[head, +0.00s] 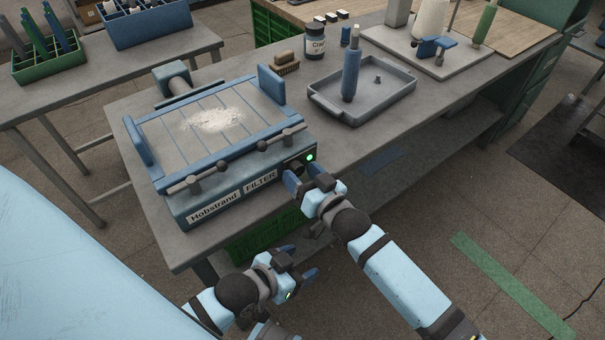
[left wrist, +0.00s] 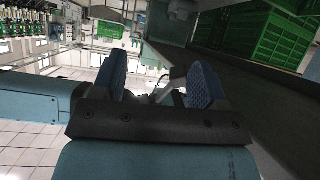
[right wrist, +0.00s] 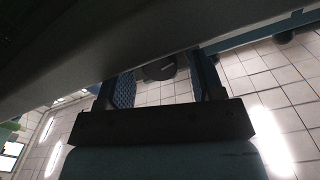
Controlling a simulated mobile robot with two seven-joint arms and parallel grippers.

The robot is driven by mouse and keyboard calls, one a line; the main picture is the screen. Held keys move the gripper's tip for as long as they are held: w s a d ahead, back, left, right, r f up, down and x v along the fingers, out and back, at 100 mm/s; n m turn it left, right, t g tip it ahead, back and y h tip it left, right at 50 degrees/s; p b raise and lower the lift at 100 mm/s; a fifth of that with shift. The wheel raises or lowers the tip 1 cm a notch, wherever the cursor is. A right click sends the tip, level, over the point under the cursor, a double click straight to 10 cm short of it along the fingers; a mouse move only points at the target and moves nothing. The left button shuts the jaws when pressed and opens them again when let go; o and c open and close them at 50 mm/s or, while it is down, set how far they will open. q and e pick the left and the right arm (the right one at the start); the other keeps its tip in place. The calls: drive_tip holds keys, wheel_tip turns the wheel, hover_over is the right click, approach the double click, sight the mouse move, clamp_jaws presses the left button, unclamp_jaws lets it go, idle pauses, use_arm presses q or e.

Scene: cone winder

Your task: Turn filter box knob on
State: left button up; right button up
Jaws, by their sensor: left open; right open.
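The dark knob (head: 296,167) beside the lamp is partly hidden by my right gripper (head: 304,176). That gripper is open, its fingers at the knob; contact cannot be told. In the right wrist view a dark round part (right wrist: 160,69), probably the knob, shows between the fingertips. My left gripper (head: 298,262) is open and empty, low in front of the bench.
A grey tray (head: 382,98) with a blue spindle (head: 350,70), a jar (head: 315,42) and a brush (head: 285,63) sit behind and right of the box. A green crate (head: 262,236) is under the bench.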

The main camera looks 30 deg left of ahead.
drive_tip(key=p+v, duration=0.1)
drive_tip(key=v, duration=1.2)
drive_tip(key=shift+d+p, duration=0.35)
drive_tip(key=shift+s, duration=0.15)
